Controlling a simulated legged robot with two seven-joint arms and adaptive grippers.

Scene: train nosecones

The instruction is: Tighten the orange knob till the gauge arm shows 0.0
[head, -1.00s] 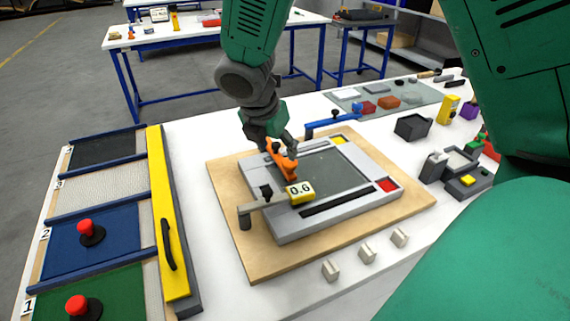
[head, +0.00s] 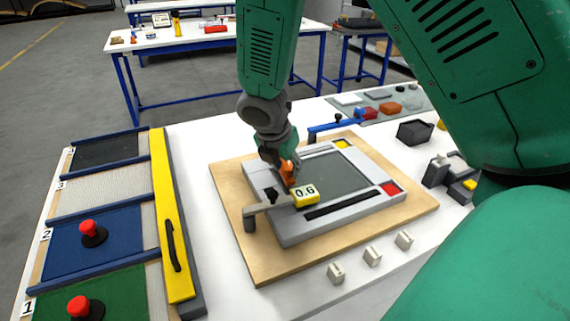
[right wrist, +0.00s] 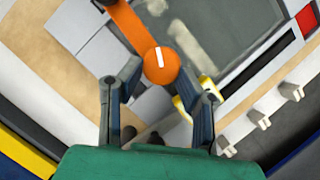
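The orange knob (right wrist: 162,65) is round with a white line on top and sits at the end of an orange bar (right wrist: 128,22) in the right wrist view. In the head view the orange part (head: 288,173) is partly hidden by my right gripper (head: 281,163). My right gripper (right wrist: 171,71) is open, with one finger on each side of the knob and gaps visible between. Whether the tips are level with the knob, I cannot tell. The gauge arm (head: 262,206) carries a yellow display (head: 306,196) reading 0.6. My left gripper is not in view.
The grey fixture (head: 290,231) lies on a wooden board (head: 262,264) on a white table. A blue-handled tool (head: 335,125) is behind it, and several small beige blocks (head: 372,256) stand in front. A yellow bar (head: 172,225) edges the panels at left.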

